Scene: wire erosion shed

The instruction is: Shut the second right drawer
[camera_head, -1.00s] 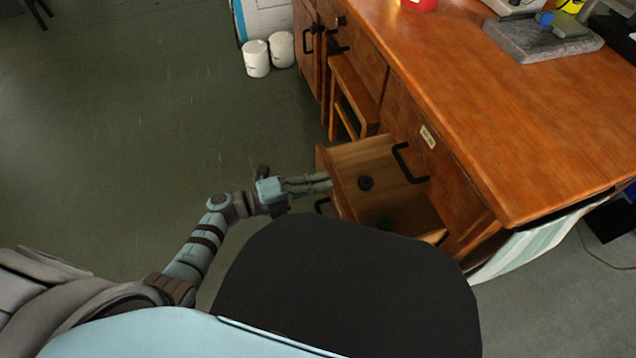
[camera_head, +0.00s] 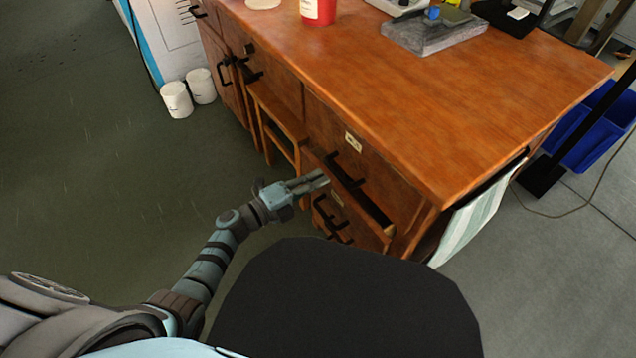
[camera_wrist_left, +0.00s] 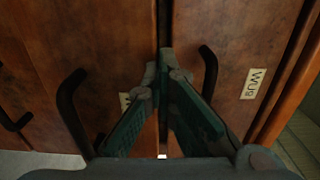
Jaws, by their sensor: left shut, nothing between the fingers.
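The second right drawer (camera_head: 358,220) is in the wooden desk's right-hand column, below the labelled top drawer (camera_head: 322,125). It stands out slightly, with a narrow dark opening along its upper edge. Its black handle (camera_head: 323,212) is on the front. My left gripper (camera_head: 322,181) is shut and empty, with its fingertips at the upper part of this drawer's front; exact contact is hard to tell. In the left wrist view the fingers (camera_wrist_left: 164,72) meet near the dark seam between two wooden fronts, with a black handle (camera_wrist_left: 70,112) on the left and another (camera_wrist_left: 209,75) on the right.
The desk top (camera_head: 420,110) carries a red container (camera_head: 318,10) and a grey stone block (camera_head: 433,35). A wooden stool (camera_head: 275,125) stands left of the drawers. Two white tubs (camera_head: 177,100) stand on the floor. A striped cloth (camera_head: 480,215) hangs at the desk's right end. Floor to the left is free.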

